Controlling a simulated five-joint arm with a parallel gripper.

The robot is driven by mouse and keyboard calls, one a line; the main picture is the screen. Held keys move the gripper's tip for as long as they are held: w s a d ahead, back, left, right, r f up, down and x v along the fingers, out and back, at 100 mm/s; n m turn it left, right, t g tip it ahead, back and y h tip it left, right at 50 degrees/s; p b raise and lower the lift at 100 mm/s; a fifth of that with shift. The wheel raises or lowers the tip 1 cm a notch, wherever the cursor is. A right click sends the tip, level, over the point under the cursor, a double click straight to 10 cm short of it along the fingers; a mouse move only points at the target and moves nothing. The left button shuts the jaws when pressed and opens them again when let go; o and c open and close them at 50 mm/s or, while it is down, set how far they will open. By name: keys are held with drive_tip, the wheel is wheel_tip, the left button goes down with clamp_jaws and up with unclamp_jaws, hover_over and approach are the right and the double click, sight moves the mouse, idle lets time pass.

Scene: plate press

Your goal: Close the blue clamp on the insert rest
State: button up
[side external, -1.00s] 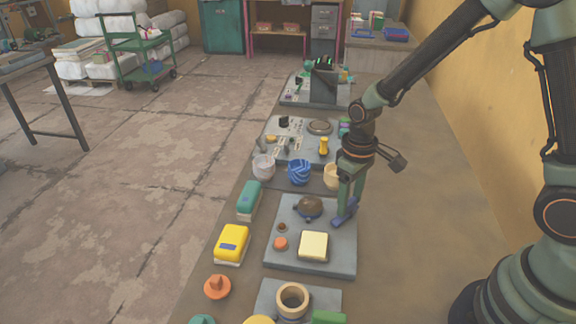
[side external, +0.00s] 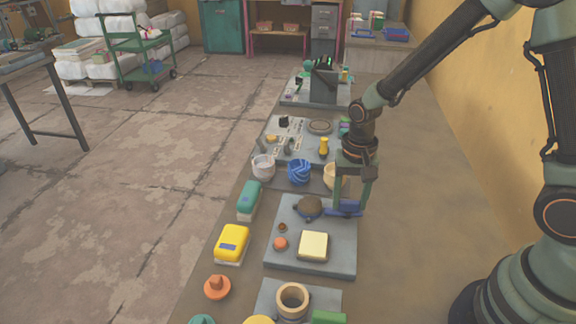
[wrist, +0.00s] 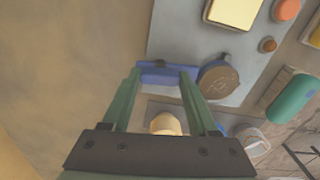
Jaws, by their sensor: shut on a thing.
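The blue clamp (side external: 345,209) is a bar at the right edge of a grey plate (side external: 340,264). It lies roughly crosswise there, beside a brown rounded piece (side external: 311,206) on a blue base, which seems to be the insert rest. In the wrist view the clamp (wrist: 162,77) spans between my fingertips, its right end close to the brown disc-like piece (wrist: 218,82). My gripper (side external: 347,203) points down and is shut on the blue clamp. I cannot tell whether the clamp touches the brown piece.
The same plate holds a cream block (side external: 313,246) and an orange knob (side external: 280,244). Behind are a blue striped bowl (side external: 299,172) and a cream cup (side external: 332,177), close to my gripper. A yellow box (side external: 232,243) stands left. The bench on the right is clear.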

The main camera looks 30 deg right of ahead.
sight(351, 202)
drive_tip(key=shift+m, duration=0.6)
drive_tip(key=o, duration=1.4)
wheel_tip(351, 202, up, 12)
drive_tip(key=shift+r, duration=0.1)
drive_tip(key=s+d+r+n+t, duration=0.1)
drive_tip(key=s+r+n+t, duration=0.1)
drive_tip(key=n, duration=0.1)
drive_tip(key=s+d+r+n+t, duration=0.1)
drive_tip(key=s+r+n, duration=0.2)
drive_tip(key=s+d+r+n+t, duration=0.1)
drive_tip(key=s+r+n+t, duration=0.1)
drive_tip(key=r, duration=0.1)
drive_tip(key=shift+s+d+r+n+t, duration=0.2)
drive_tip(key=shift+s+d+n+t, duration=0.1)
drive_tip(key=shift+n, duration=0.1)
